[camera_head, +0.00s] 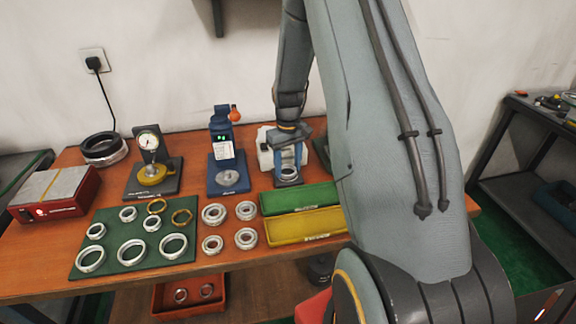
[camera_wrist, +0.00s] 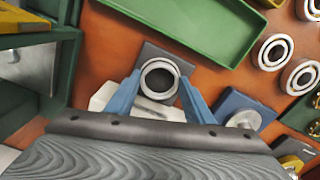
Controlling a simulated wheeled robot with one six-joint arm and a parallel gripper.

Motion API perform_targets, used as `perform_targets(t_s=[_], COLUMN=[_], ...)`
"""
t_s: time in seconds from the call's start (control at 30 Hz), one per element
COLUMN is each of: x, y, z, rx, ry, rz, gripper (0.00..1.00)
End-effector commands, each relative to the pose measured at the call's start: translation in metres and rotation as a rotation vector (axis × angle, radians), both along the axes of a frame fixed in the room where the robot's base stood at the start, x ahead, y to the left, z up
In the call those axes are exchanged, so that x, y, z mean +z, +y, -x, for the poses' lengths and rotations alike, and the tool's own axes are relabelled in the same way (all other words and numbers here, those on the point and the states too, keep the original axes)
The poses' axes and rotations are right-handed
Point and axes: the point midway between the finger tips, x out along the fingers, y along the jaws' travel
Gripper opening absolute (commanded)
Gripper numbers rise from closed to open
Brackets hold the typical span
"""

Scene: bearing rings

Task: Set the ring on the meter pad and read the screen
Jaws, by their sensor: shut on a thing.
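My gripper (camera_head: 288,160) points down at the back of the table, its blue fingers shut on a steel ring (camera_head: 288,173). In the wrist view the ring (camera_wrist: 146,80) sits between the two fingertips (camera_wrist: 160,86), its opening facing the camera. A dark square pad (camera_wrist: 180,63) lies under the ring, in front of a white device (camera_head: 265,150). I cannot tell whether the ring touches the pad. To the left stands a blue meter (camera_head: 222,150) with a small lit green screen (camera_head: 221,137) and an empty round metal plate (camera_head: 228,178). The screen's digits are too small to read.
A dial gauge (camera_head: 150,150) stands further left. A green mat (camera_head: 110,262) holds several rings, and several bearings (camera_head: 213,214) lie beside it. Green (camera_head: 297,197) and yellow (camera_head: 300,229) trays lie in front of my gripper. A red box (camera_head: 55,195) is far left.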

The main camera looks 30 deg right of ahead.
Motion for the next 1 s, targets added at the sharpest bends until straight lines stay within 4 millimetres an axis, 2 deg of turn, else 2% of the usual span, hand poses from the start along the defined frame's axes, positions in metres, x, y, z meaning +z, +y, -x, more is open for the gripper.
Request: perform_targets(t_s=[0.57,0.6,0.7,1.0], x=[-0.0051,-0.0051,-0.0051,-0.0047], y=[-0.0001,-0.0001,-0.0001,0.0], z=[-0.0003,-0.0003,-0.0002,0.0], rx=[0.0,0.0,0.0,0.0], ry=[0.0,0.0,0.0,0.0], rz=[0.0,0.0,0.0,0.0], gripper=[0.26,0.53,0.69,0.69])
